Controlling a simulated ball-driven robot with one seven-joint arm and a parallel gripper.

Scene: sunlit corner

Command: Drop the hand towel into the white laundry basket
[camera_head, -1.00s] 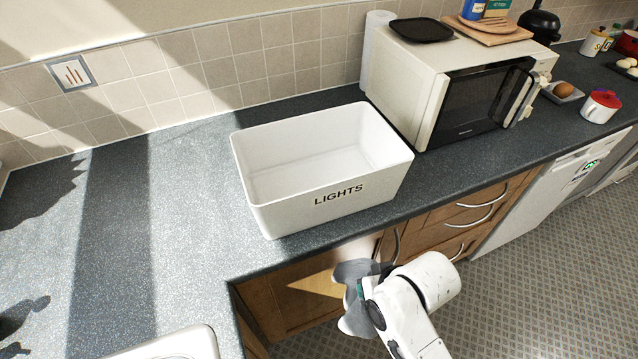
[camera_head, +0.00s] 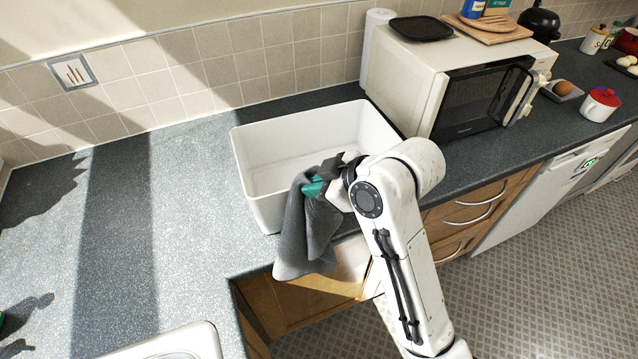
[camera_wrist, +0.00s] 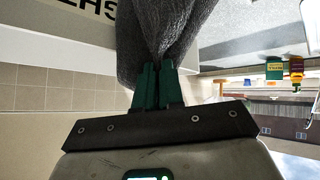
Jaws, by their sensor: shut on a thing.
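The grey hand towel (camera_head: 303,240) hangs from my gripper (camera_head: 316,187) in front of the basket's front wall. In the wrist view the green fingers of my gripper (camera_wrist: 157,86) are shut on the bunched towel (camera_wrist: 160,30). The white laundry basket (camera_head: 262,206) stands on the counter, and its visible interior looks empty. In the head view my arm and the towel cover much of its front and the lettering. Part of the lettering shows in the wrist view on the basket (camera_wrist: 60,20). The towel's lower end hangs below the counter edge.
A microwave (camera_head: 440,85) stands just right of the basket, with a black tray (camera_head: 421,30) on top. A paper roll (camera_head: 377,45) stands behind it. The counter (camera_head: 190,190) left of the basket is clear.

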